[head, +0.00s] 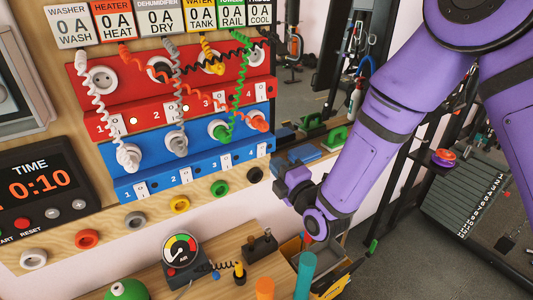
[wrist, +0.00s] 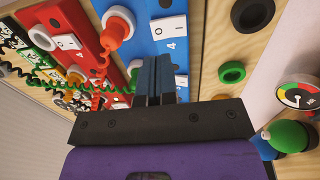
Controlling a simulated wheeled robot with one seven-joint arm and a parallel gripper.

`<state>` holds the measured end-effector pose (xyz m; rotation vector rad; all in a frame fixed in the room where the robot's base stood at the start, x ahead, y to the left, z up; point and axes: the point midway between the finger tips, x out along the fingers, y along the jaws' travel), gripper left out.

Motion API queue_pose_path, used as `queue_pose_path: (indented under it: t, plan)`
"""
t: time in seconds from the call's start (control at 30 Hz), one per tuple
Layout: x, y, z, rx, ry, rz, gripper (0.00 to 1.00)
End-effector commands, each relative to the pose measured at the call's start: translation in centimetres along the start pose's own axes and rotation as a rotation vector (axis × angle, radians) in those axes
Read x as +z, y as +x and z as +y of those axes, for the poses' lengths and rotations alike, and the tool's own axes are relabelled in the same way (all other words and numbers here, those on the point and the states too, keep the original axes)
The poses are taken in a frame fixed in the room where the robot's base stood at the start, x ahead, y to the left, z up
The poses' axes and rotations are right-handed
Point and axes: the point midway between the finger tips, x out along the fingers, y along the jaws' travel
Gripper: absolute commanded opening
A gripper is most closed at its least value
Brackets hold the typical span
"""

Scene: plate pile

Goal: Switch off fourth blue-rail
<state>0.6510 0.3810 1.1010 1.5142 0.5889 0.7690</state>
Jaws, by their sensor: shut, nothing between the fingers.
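The blue rail (head: 150,178) runs across the wall board below the red rail, with numbered white switches along its lower face. The fourth blue switch (head: 252,152), at its right end, also shows in the wrist view (wrist: 169,27), marked 4. An orange plug (head: 258,123) sits in the fourth blue socket; it also shows in the wrist view (wrist: 118,28). My gripper (head: 280,172) is at the right end of the rail. In the wrist view its blue-grey fingers (wrist: 155,70) are shut and empty, covering part of the rail beside the fourth switch. Contact cannot be told.
White, grey and green plugs (head: 220,133) fill the other blue sockets, with coiled cords hanging above. Coloured rings (head: 180,204) line the board below. A gauge (head: 181,248) and coloured cylinders (head: 305,272) stand on the bench under my gripper.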

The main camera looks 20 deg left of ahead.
Motion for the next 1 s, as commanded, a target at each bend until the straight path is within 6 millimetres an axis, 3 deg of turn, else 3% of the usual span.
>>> queue_pose_path:
  t: [0.2, 0.4, 1.0]
  plan:
    - [0.0, 3.5, 0.0, 0.002, 0.0, -0.001, 0.0]
    - [0.1, 5.2, 0.0, 0.0, 0.0, -0.001, 0.0]
    - [-0.1, 6.0, 0.1, 0.0, 0.0, 0.001, 0.0]
